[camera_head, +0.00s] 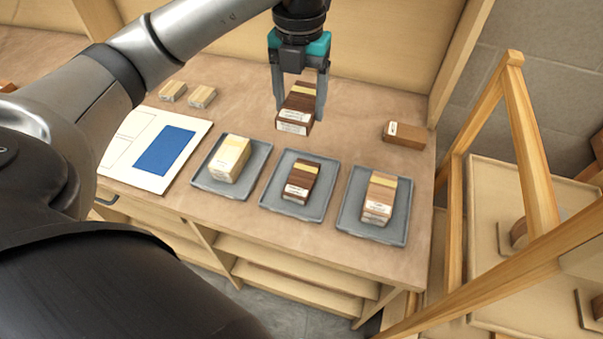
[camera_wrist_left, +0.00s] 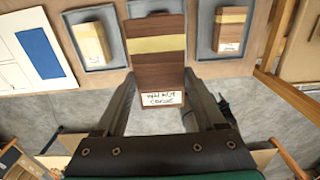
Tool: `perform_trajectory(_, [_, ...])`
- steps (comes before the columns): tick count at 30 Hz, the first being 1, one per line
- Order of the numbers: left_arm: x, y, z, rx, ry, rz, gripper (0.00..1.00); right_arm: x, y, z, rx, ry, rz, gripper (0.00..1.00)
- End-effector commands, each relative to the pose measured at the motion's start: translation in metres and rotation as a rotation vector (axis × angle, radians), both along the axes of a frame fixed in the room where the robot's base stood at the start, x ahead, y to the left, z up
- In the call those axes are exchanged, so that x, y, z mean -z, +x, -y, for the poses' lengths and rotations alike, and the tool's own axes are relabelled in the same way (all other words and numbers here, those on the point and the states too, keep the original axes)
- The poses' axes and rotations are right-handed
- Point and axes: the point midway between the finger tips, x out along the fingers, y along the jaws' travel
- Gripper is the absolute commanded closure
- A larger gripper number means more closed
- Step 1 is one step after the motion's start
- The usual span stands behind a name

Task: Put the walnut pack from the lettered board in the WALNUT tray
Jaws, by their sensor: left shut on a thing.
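My left gripper (camera_head: 300,112) is shut on a dark brown pack (camera_head: 301,102) with a pale yellow stripe. It holds the pack in the air, beyond the middle tray in the head view. In the left wrist view the held pack (camera_wrist_left: 157,58) sits between the fingers, and its white label reads WALNUT with a less clear second word. The middle grey tray (camera_head: 323,190) holds a dark brown striped pack (camera_head: 302,180). The white board (camera_head: 125,160) with a blue rectangle lies left of the trays; no lettering is readable on it. Tray names are not readable. My right gripper is out of view.
The left tray (camera_head: 262,160) holds a pale pack (camera_head: 230,157). The right tray (camera_head: 400,212) holds a lighter brown striped pack (camera_head: 380,192). A brown labelled block (camera_head: 405,135) lies at the back right. Two small pale blocks (camera_head: 187,94) lie at the back left. A wooden frame (camera_head: 530,150) stands at the right.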

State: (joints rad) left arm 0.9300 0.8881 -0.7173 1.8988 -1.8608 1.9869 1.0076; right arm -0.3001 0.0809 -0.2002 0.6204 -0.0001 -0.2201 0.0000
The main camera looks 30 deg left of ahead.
Motion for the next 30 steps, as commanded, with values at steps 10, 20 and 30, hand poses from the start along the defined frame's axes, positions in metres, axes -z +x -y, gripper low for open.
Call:
perform_trajectory(10, [0.082, -0.002, 0.000, -0.010, 0.000, -0.008, 0.87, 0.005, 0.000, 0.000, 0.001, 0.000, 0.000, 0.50])
perform_trajectory(20, [0.149, -0.001, 0.000, -0.007, 0.000, -0.003, 0.87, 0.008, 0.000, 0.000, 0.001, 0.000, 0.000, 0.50])
perform_trajectory(30, [0.183, -0.001, 0.000, -0.007, -0.001, -0.004, 0.87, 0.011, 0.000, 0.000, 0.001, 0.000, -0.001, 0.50])
